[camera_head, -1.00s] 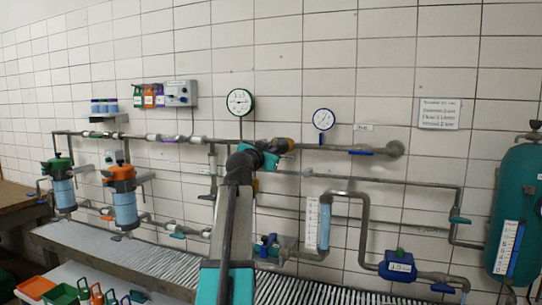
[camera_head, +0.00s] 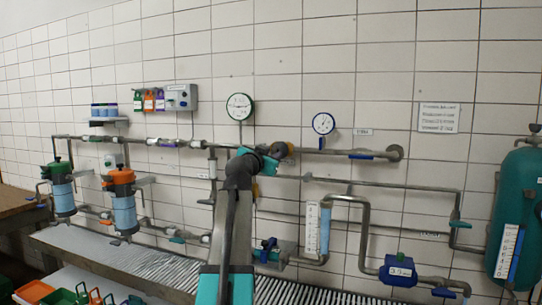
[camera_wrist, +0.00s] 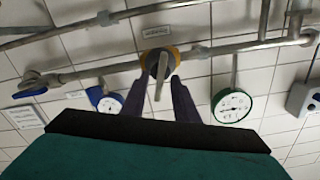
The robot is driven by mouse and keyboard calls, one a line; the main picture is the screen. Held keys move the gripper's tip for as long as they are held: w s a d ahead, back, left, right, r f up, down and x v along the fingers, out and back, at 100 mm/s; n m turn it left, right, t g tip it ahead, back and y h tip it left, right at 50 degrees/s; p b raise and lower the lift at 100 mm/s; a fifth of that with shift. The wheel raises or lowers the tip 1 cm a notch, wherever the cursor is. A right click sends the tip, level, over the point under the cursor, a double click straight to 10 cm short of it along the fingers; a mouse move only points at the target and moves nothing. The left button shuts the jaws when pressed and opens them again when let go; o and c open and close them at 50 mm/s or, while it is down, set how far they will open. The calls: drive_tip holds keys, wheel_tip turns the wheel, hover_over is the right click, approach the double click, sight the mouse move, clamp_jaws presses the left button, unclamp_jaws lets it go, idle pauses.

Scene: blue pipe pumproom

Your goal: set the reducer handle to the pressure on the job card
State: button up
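The reducer (camera_wrist: 160,62) has a yellow-orange collar and a grey lever handle (camera_wrist: 160,78) in the wrist view. In the head view the reducer (camera_head: 281,149) is mostly hidden behind my gripper (camera_head: 266,160). My gripper (camera_wrist: 161,60) has its two dark fingers on either side of the handle, with gaps showing, so it looks open around it. Contact with the handle cannot be told. A green-rimmed gauge (camera_head: 240,106) and a blue-rimmed gauge (camera_head: 323,123) sit above the pipe; their needles are too small to read. The job card may be the white wall sheet (camera_head: 439,117); its text is unreadable.
A blue-handled valve (camera_head: 362,155) is on the same pipe to the right. A grey box (camera_head: 180,97) hangs left of the green gauge. Lower pipes, a sight tube (camera_head: 325,228) and a teal tank (camera_head: 515,215) stand to the right.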

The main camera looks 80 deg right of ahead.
drive_tip(key=w+a+b, duration=0.1)
drive_tip(key=w+a, duration=0.1)
drive_tip(key=a, duration=1.1)
drive_tip(key=shift+w+a+b, duration=0.2)
drive_tip(key=shift+w+b, duration=0.1)
idle(2.3)
